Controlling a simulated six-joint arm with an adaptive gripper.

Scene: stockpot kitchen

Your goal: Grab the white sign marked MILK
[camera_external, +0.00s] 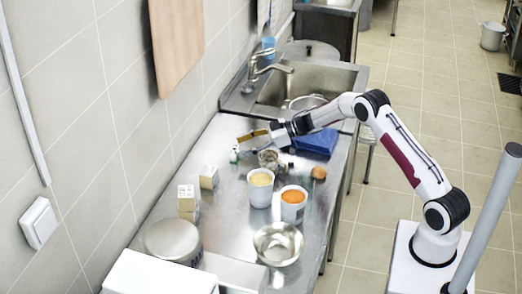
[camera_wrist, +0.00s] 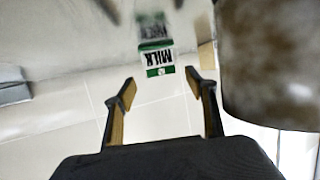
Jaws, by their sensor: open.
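The white sign marked MILK (camera_wrist: 157,58), with green bands, shows upside down in the wrist view, its reflection on the shiny steel just above it. In the outside view a small white and green thing (camera_external: 234,156), likely this sign, stands on the counter near the wall. My gripper (camera_wrist: 160,78) is open and empty. In the wrist view the sign lies just beyond and between the two fingertips; I cannot tell how far off it is. In the outside view my gripper (camera_external: 254,137) is above the counter, near the sign.
A brownish, blotchy round vessel (camera_wrist: 272,65) is close on the right in the wrist view. The steel counter (camera_external: 222,225) holds a yellow-filled tub (camera_external: 261,190), an orange-filled tub (camera_external: 293,207), a steel bowl (camera_external: 278,244) and a blue item (camera_external: 316,142). The wall is at left.

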